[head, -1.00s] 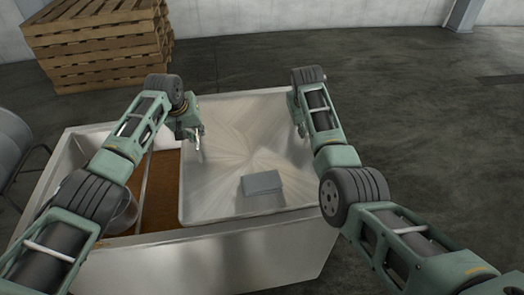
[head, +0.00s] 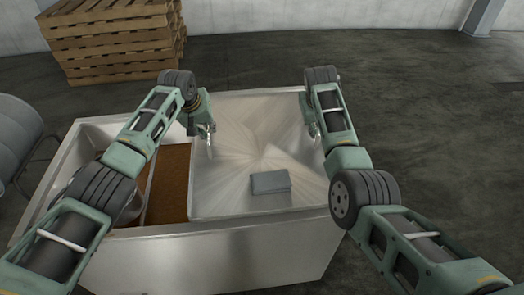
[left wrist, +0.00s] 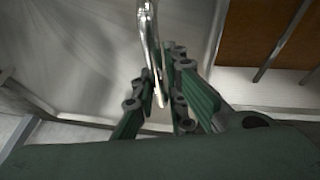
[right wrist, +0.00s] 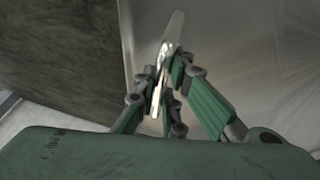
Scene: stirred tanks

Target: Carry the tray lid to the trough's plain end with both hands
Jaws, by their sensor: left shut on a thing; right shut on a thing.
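The tray lid (head: 235,165) is a wide shiny metal plate over the right part of the trough (head: 215,255). A flat grey block (head: 271,182) lies on it near the front. My left gripper (head: 209,138) is at the lid's left side, shut on a shiny metal handle (left wrist: 148,30). My right gripper (head: 313,126) is at the right side, shut on a similar handle (right wrist: 172,38); my arm partly hides it in the head view. Whether the lid rests on the rim or hangs just above it I cannot tell.
The trough's left part is open, with brown contents (head: 168,185) and thin rods across. A grey rounded tank (head: 18,135) stands at the left. Stacked wooden pallets (head: 115,45) stand behind. The concrete floor (head: 430,120) at the right is clear.

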